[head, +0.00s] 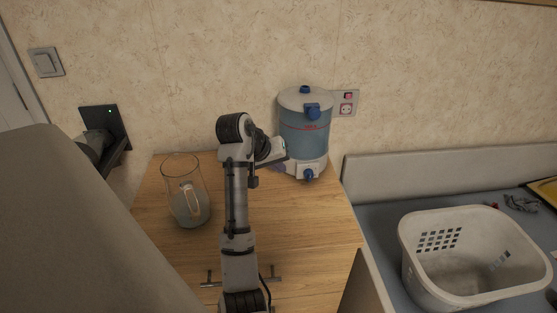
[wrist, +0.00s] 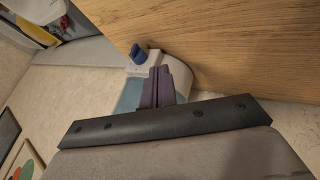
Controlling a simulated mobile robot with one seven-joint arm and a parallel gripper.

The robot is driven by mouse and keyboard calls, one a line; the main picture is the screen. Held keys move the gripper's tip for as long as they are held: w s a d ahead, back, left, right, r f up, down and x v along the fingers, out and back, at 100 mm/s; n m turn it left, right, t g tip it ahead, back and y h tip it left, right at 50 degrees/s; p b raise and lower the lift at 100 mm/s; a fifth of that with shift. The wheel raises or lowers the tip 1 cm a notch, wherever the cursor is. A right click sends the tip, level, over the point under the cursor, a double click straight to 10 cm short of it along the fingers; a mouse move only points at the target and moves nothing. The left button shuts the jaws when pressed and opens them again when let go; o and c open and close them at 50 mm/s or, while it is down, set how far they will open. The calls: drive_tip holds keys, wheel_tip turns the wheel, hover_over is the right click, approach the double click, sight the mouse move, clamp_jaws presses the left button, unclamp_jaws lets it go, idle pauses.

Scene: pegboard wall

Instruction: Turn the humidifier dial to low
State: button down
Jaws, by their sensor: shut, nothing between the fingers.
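The humidifier (head: 304,142) stands upright at the back right of the wooden cabinet top, with a translucent blue tank and a white lid and base. Its blue dial (head: 308,174) sits on the front of the base. In the wrist view, the blue dial (wrist: 137,54) shows on the white base, just beyond and left of my fingertips. My gripper (wrist: 160,73) is shut and empty, apart from the dial. In the head view, my gripper (head: 279,164) is beside the humidifier's lower left side, mostly hidden by my wrist.
A clear glass jug (head: 186,195) stands on the left of the wooden top (head: 290,220). A white basket (head: 470,255) sits on the lower grey counter at right. A socket (head: 346,104) is on the wall behind the humidifier. The front right wood is clear.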

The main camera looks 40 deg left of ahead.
sight(305, 175)
drive_tip(key=p+x, duration=0.1)
drive_tip(key=x, duration=0.4)
drive_tip(key=shift+w+d+f, duration=0.1)
drive_tip(key=shift+w, duration=0.1)
drive_tip(key=shift+w+d+p, duration=0.35)
drive_tip(key=shift+w+d, duration=0.45)
drive_tip(key=shift+w, duration=0.15)
drive_tip(key=shift+w+d, duration=0.45)
drive_tip(key=shift+w, duration=0.05)
drive_tip(key=shift+w+p, duration=0.15)
drive_tip(key=shift+p, duration=0.25)
drive_tip(key=shift+r, duration=0.25)
drive_tip(key=shift+g, duration=0.3)
drive_tip(key=shift+f, duration=0.1)
